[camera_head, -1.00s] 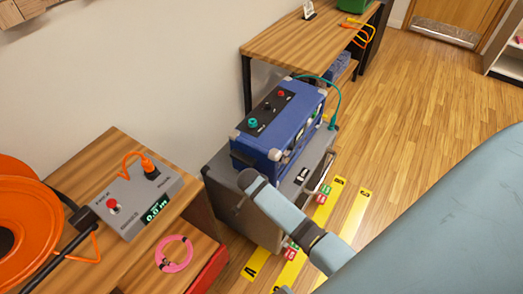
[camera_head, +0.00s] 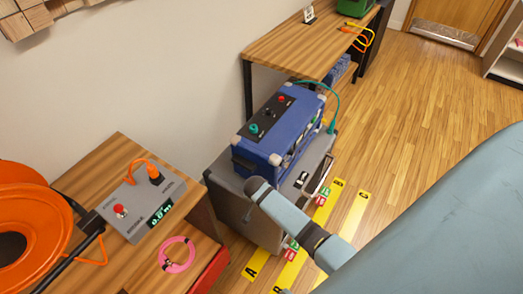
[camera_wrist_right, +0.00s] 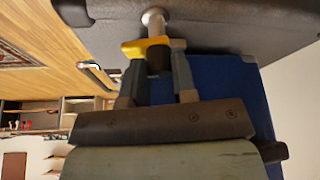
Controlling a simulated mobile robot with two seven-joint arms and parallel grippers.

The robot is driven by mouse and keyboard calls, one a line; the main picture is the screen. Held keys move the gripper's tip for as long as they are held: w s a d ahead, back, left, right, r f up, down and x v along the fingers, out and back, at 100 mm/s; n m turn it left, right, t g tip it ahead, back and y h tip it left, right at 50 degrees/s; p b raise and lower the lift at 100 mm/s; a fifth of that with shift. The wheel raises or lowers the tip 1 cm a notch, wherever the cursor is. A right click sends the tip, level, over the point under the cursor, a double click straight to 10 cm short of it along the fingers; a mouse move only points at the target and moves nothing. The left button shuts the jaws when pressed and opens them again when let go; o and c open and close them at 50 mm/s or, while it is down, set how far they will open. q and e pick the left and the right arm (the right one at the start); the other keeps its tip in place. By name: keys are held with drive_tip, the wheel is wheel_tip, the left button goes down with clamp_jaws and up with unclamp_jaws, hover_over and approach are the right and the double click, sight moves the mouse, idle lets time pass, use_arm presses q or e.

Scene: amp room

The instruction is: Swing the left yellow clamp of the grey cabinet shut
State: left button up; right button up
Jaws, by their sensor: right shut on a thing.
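The grey cabinet (camera_head: 226,182) stands on the floor with a blue amplifier (camera_head: 283,128) on top. In the right wrist view, the cabinet's grey side (camera_wrist_right: 220,22) fills the top. A yellow clamp (camera_wrist_right: 149,46) sits there by a round metal knob. My right gripper (camera_wrist_right: 155,70) is shut on the yellow clamp, with a finger on either side of it. In the head view, my right arm reaches to the cabinet's near side, and its fingers and the clamp are hidden. My left gripper is not in view.
Another wooden table (camera_head: 300,45) stands behind the cabinet. Yellow strips (camera_head: 342,228) lie on the floor. Floor at right is open.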

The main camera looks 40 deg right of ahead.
drive_tip(key=shift+d+r+n+p, duration=0.1)
drive_tip(key=shift+r+n+p, duration=0.15)
drive_tip(key=shift+n+p, duration=0.65)
drive_tip(key=shift+n+t+y+p, duration=0.45)
drive_tip(key=shift+n+p, duration=0.3)
drive_tip(key=shift+n, duration=0.25)
drive_tip(key=n+p, duration=0.1)
drive_tip(key=n+y+p, duration=0.1)
drive_tip(key=n, duration=0.1)
drive_tip(key=shift+s+d+f+t, duration=0.1)
drive_tip(key=shift+f+t, duration=0.05)
drive_tip(key=shift+t, duration=0.1)
drive_tip(key=shift+n+y+p, duration=0.45)
drive_tip(key=shift+n+p, duration=0.05)
drive_tip(key=shift+n, duration=0.3)
drive_tip(key=shift+f, duration=0.1)
drive_tip(key=o, duration=0.9)
